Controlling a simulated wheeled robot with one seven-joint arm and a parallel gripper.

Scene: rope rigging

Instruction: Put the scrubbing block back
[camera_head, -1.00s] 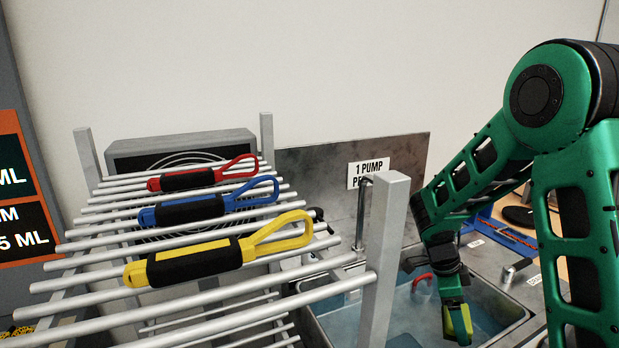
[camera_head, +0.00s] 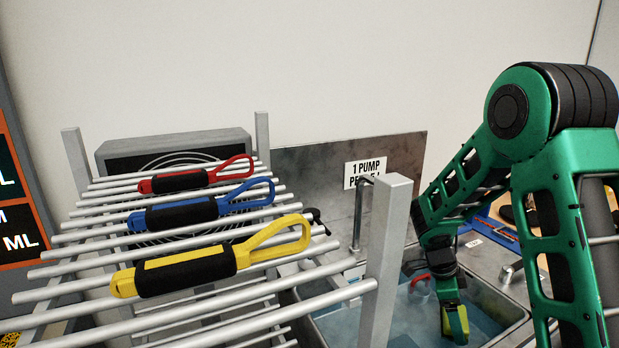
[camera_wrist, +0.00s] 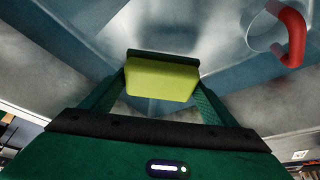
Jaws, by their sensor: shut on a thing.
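The scrubbing block (camera_wrist: 160,80) is yellow-green with a dark layer along one edge. It sits between the two fingers of my gripper (camera_head: 452,322), which is shut on it. In the head view the block (camera_head: 459,324) is at the lower right, over the sink basin (camera_head: 490,297). In the wrist view both green fingers press on its sides. Whether the block touches the water is hard to tell. The place where the block belongs cannot be made out.
A metal rack (camera_head: 384,255) with red, blue (camera_head: 195,210) and yellow (camera_head: 190,270) handled straps stands at left. A tap (camera_head: 361,205) rises behind the sink. A red hook-shaped handle (camera_wrist: 291,38) is close to the gripper's right. A blue tray (camera_head: 490,228) lies behind the sink.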

